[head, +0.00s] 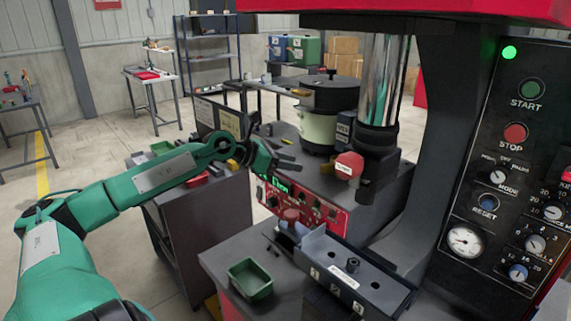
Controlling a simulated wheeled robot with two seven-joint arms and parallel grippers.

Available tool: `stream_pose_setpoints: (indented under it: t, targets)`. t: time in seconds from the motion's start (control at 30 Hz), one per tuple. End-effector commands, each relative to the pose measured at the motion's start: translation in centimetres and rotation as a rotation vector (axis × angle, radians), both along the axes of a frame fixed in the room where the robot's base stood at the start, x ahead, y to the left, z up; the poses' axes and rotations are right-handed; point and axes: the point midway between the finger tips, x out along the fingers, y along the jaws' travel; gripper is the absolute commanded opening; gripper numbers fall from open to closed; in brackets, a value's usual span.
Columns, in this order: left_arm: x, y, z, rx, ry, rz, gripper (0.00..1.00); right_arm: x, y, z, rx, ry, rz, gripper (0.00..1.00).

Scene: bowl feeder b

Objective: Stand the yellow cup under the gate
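My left gripper (287,157) is at the end of the green arm from the left, above the red control panel and in front of the bowl feeder (319,131). Its dark fingers look spread, with nothing seen between them. The feeder is a pale drum with a black top, on a grey cabinet. I cannot make out a yellow cup. I cannot tell which part is the gate. My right gripper is not in view.
A grey fixture (345,262) with holes and number labels lies at the front, beside a small green tray (250,279). A red control panel (303,208) is behind them. A press column and dark button panel (505,180) stand on the right.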

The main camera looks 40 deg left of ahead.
Motion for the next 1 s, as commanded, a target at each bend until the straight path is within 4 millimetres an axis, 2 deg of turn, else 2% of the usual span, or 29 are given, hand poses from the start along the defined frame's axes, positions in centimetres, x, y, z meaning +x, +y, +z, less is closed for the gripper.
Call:
stream_pose_setpoints:
  t: [0.43, 1.0]
  targets:
    - [-0.85, 0.35, 0.40, 0.002, 0.000, -0.002, 0.36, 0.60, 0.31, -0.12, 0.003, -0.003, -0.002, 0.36]
    - [-0.84, 0.37, 0.43, 0.002, 0.000, -0.001, 0.36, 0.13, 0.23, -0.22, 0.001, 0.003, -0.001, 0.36]
